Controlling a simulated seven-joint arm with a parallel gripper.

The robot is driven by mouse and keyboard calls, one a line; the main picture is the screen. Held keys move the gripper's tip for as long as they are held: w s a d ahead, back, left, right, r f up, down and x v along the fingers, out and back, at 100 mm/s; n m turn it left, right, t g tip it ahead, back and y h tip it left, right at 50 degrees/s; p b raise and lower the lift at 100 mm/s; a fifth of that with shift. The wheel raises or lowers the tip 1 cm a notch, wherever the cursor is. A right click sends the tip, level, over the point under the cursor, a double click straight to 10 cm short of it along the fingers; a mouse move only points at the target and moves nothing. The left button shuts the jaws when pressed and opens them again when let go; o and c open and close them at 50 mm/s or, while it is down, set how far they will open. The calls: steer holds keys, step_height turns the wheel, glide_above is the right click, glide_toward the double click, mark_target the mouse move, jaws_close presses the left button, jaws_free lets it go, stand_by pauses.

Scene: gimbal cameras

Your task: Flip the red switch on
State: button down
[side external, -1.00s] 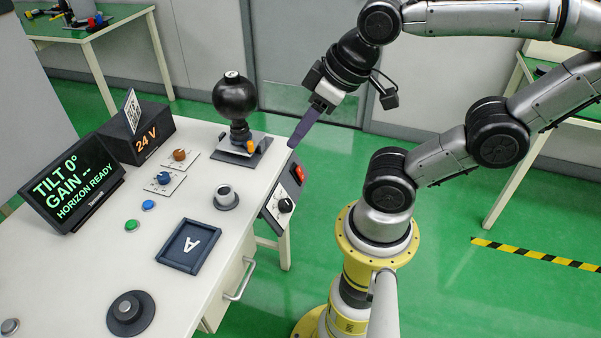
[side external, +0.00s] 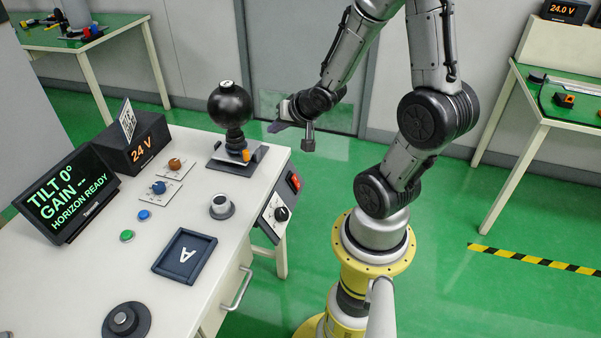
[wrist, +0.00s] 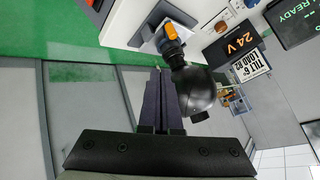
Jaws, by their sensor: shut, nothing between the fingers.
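The red switch (side external: 295,182) is a small red rocker on the slanted front panel (side external: 277,213) at the right edge of the table, above a black knob. In the side view my gripper (side external: 272,127) is up and behind the panel, in the air near the black ball, apart from the switch. Its dark fingers are shut and empty, and they point left in that view. In the wrist view my gripper's fingers (wrist: 160,75) lie close together, with the black ball just to their right. The switch's on or off position is too small to tell.
The black ball (side external: 229,104) stands on a mount with an orange knob (side external: 246,155).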

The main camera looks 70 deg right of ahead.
steer(key=s+d+f+m+g, duration=0.3)
steer(key=s+d+f+m, duration=0.1)
steer(key=s+f, duration=0.7)
steer(key=shift+s+d+m+g, duration=0.15)
steer(key=shift+d+m+g, duration=0.2)
steer(key=shift+m, duration=0.15)
steer(key=shift+f, duration=0.1)
glide_toward(296, 182)
steer(key=s+d+f, duration=0.2)
steer(key=d, duration=0.1)
steer(key=shift+w+d+f, duration=0.1)
steer(key=shift+w+f, duration=0.25)
steer(key=shift+w, duration=0.35)
steer(key=shift+w+d+f, duration=0.15)
steer(key=shift+w+f, duration=0.2)
steer(key=shift+w, duration=0.4)
steer(key=shift+w+d+f, duration=0.1)
steer(key=shift+w+f, duration=0.25)
steer(key=shift+w, duration=0.35)
